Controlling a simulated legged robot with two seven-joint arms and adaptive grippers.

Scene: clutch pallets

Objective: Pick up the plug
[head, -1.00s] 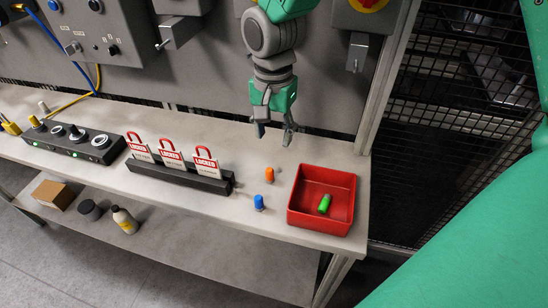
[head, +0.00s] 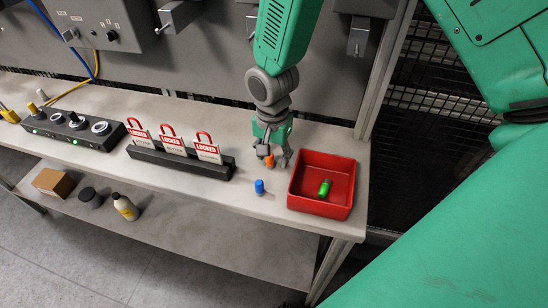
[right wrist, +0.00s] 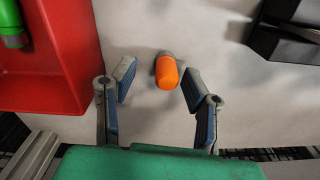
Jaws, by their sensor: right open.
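An orange plug (head: 269,161) stands on the bench, left of the red bin. It also shows in the right wrist view (right wrist: 167,73), ahead of the fingertips and midway across the opening. My right gripper (head: 273,158) is open and low over the bench, with its fingers around or just beside the orange plug in the head view. A blue plug (head: 259,187) stands nearer the front edge. A green plug (head: 324,188) lies inside the red bin (head: 321,210). My left gripper is not in view.
A black rack (head: 180,161) with several red-and-white LOCKED padlocks stands left of the plugs. A black button box (head: 74,130) is farther left. A lower shelf (head: 200,222) holds a bottle and a small box.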

